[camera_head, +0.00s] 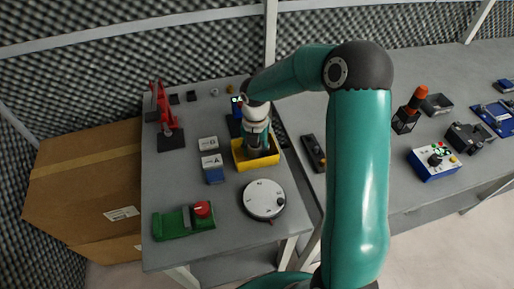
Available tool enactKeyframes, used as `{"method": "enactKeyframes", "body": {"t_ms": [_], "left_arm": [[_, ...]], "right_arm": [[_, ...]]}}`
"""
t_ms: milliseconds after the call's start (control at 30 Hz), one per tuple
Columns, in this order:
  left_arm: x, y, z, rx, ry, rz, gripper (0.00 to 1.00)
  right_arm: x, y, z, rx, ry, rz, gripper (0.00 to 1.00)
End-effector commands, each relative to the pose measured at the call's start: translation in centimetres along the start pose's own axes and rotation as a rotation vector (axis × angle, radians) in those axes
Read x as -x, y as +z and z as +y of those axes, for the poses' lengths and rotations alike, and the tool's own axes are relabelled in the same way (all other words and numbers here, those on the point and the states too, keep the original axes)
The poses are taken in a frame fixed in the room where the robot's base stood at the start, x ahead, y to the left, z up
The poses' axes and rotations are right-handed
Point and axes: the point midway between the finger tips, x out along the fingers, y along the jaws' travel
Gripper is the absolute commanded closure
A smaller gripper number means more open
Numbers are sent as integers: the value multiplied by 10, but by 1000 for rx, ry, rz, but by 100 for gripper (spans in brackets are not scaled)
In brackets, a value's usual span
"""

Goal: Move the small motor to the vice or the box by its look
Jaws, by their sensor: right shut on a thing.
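My right gripper (257,146) points down into the yellow box (240,163) on the left table. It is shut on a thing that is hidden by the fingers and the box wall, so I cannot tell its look. I cannot make out the small motor anywhere else. A green device with a red knob (184,221) lies at the table's front left. A blue device (491,118), perhaps a vice, lies on the right table. A large brown cardboard box (85,190) stands left of the left table. My left gripper is not in view.
A round white disc (264,199) lies in front of the yellow box. Small blocks with lettered tops (212,166) stand to its left. A red stand (166,118) is at the back left. A control box (435,162) and a stack light (411,108) stand on the right table.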

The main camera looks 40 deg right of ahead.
Motion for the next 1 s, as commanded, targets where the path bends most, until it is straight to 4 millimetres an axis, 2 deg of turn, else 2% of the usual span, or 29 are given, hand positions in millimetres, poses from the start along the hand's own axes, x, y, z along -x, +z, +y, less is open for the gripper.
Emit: {"method": "enactKeyframes", "body": {"t_ms": [233,267,400,800,1000], "left_arm": [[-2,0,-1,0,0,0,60],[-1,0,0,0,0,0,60],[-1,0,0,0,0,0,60],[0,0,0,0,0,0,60],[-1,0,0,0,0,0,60]], "right_arm": [[-2,0,0,0,1,-2,100],[-1,0,0,1,1,-1,54],[-1,0,0,1,0,-1,32],[4,1,1,0,2,-3,32],[30,1,1,1,3,-6,32]]}}
